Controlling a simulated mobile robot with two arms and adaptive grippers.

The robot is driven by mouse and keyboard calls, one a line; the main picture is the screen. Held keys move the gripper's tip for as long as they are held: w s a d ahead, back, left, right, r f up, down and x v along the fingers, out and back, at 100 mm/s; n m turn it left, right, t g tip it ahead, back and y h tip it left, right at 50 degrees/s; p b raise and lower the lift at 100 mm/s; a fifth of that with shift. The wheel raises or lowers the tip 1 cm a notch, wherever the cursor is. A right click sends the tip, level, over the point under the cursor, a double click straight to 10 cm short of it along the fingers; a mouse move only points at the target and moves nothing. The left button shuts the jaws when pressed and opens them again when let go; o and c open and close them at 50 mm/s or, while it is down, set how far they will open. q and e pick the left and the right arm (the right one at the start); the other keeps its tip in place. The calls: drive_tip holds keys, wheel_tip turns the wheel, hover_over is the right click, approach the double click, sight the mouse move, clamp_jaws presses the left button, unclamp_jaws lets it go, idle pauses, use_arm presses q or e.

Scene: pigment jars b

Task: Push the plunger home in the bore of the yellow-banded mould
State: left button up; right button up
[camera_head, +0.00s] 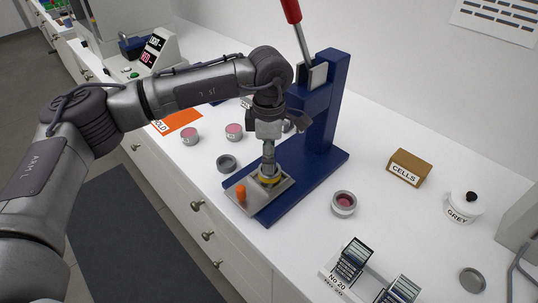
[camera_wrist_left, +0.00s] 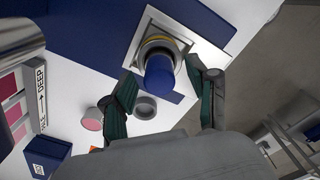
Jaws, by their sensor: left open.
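The yellow-banded mould (camera_head: 270,180) stands on a metal plate (camera_head: 279,193) on the blue press's base. In the left wrist view, the mould's yellow and grey rim (camera_wrist_left: 154,45) shows around the foot of a blue-topped cylinder (camera_wrist_left: 160,76), seemingly the plunger, which stands up from the bore. How deep it sits cannot be told. My left gripper (camera_head: 268,165) points down right over the mould and hides the plunger in the head view. In the wrist view its fingers (camera_wrist_left: 163,97) are spread, one on each side of the blue top, with gaps. My right gripper is not in view.
The blue press column (camera_head: 329,100) with its red lever (camera_head: 291,10) rises close behind my gripper. An orange peg (camera_head: 241,193) stands on the plate's front corner. A dark ring (camera_head: 226,163) and pink jars (camera_head: 190,136) lie left; an open jar (camera_head: 344,203) stands right.

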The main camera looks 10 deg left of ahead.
use_arm(q)
wheel_tip(320, 180, up, 7)
drive_tip(key=shift+r, duration=0.1)
idle(0.7)
